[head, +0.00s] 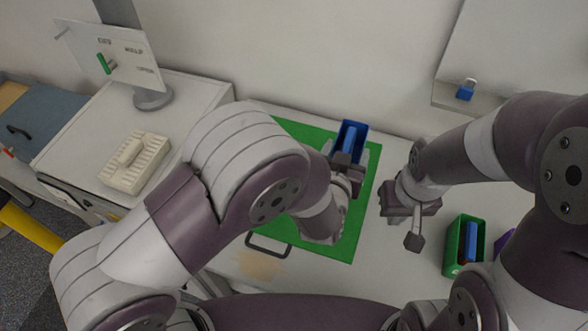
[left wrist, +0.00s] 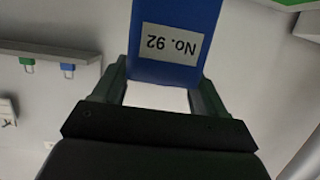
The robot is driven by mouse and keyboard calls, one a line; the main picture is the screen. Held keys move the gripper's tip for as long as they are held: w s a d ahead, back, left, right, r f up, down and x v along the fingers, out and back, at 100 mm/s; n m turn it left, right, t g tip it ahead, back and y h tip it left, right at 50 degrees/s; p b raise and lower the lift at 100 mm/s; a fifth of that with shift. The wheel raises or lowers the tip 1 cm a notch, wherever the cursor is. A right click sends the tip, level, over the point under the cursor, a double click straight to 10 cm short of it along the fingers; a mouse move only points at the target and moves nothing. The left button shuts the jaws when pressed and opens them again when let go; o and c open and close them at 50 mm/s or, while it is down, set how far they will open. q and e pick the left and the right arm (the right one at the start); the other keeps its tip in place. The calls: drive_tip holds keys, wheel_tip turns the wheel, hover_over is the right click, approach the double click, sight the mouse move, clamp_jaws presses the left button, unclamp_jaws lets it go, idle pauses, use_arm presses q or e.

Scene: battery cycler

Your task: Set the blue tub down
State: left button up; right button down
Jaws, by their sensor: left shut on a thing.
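The blue tub (head: 361,128) is over the far right part of the green mat (head: 362,205) in the head view, with a lighter blue piece inside it. My left gripper (head: 344,162) is shut on the tub's near end. The left wrist view shows the tub (left wrist: 175,20) with a white "No. 92" label between the fingers of my left gripper (left wrist: 162,75). I cannot tell whether the tub's underside touches the mat. My right gripper (head: 408,225) is apart from the tub, over the white bench to the right; its finger gap is unclear.
A green tub (head: 453,245) with blue and red contents stands on the bench at right, beside a partly hidden purple thing (head: 503,243). A monitor (head: 115,58) and a cream slotted rack (head: 135,163) are at left. A blue padlock (head: 465,90) hangs at the back right.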

use_arm(q)
drive_tip(key=a+f, duration=0.3)
drive_tip(key=w+a+f+p, duration=0.1)
drive_tip(key=a+f, duration=0.2)
drive_tip(key=a+f+p, duration=0.1)
drive_tip(key=a+f, duration=0.1)
drive_tip(key=f, duration=0.1)
drive_tip(key=shift+w+a, duration=0.25)
drive_tip(key=shift+a, duration=0.15)
drive_tip(key=shift+f, duration=0.15)
drive_tip(key=shift+f, duration=0.15)
drive_tip(key=o, duration=1.7)
